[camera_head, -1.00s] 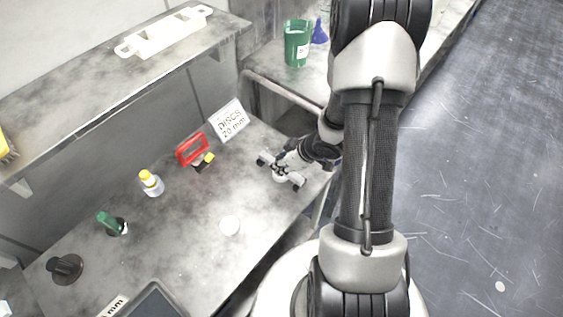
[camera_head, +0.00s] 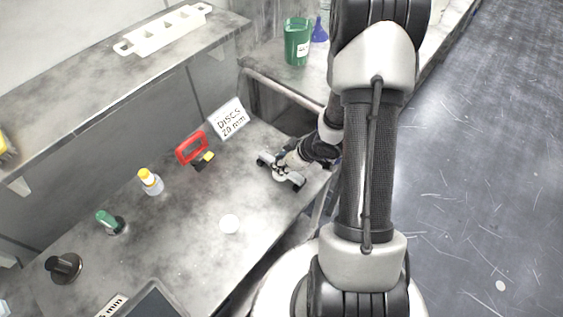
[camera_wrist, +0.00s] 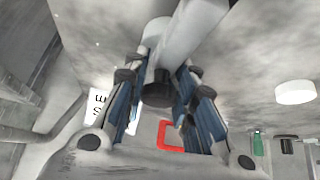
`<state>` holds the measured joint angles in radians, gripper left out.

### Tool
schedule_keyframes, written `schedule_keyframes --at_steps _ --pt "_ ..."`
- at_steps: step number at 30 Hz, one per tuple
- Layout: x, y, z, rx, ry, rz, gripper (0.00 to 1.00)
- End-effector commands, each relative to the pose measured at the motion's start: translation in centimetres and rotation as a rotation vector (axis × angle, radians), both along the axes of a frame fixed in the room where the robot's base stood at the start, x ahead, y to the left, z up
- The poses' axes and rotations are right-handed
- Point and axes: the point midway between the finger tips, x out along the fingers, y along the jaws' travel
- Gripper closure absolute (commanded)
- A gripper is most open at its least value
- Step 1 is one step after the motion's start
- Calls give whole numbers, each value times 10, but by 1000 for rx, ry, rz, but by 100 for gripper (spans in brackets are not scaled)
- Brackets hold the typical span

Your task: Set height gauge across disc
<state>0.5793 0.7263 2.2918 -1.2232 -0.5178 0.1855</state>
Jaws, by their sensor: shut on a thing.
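My gripper (camera_head: 281,174) is low over the right part of the grey bench in the head view. In the wrist view its blue-padded fingers (camera_wrist: 160,82) are shut on a pale bar with a dark round stub, which looks like the height gauge (camera_wrist: 190,42). The head view mostly hides this held thing behind the gripper. A small white disc (camera_head: 229,224) lies flat on the bench, apart from the gripper, lower left of it in the head view. It also shows at the right of the wrist view (camera_wrist: 295,93).
A red-framed tool (camera_head: 192,148), a "DISCS 20 mm" sign (camera_head: 230,120), a yellow-capped bottle (camera_head: 151,182), a green-topped bottle (camera_head: 108,221) and a black round holder (camera_head: 63,268) stand along the back. A dark tray (camera_head: 155,303) is at the front. Bench around the disc is clear.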

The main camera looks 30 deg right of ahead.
Motion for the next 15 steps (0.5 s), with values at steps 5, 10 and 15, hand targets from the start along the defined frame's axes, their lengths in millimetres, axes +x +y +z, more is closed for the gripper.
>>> schedule_keyframes --at_steps 5,10,15 --pt "0 0 -1 0 -1 -1 100" --pt "0 0 -1 0 -1 -1 68" --pt "0 0 -2 0 -1 0 57"
